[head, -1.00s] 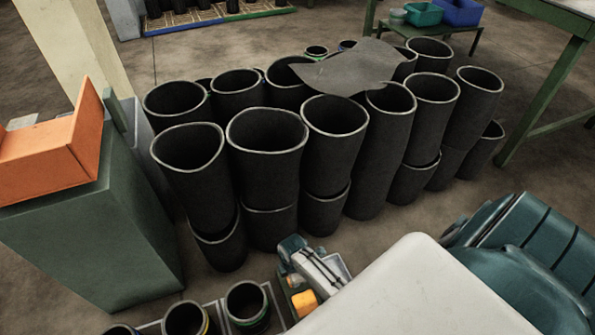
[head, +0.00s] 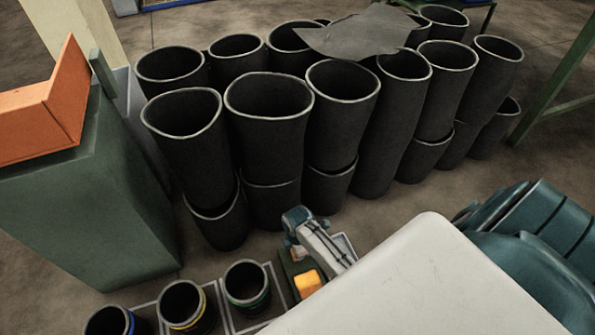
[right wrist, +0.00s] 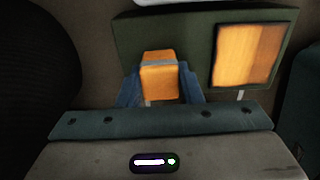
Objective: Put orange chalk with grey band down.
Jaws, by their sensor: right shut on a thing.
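The orange chalk with the grey band (right wrist: 160,80) shows in the right wrist view. The pale grey band runs across its upper part. My right gripper (right wrist: 160,92) is shut on it, with a blue finger on each side. A dark green surface (right wrist: 190,32) lies beyond the chalk; I cannot tell whether the chalk touches it. My left gripper is not in view.
A flat orange square (right wrist: 246,55) lies on the green surface, right of the chalk. Several black rubber sleeves (head: 265,130) stand stacked on the floor. Short banded sleeves (head: 246,287) sit in a tray at the front. A green cabinet (head: 85,205) stands at left.

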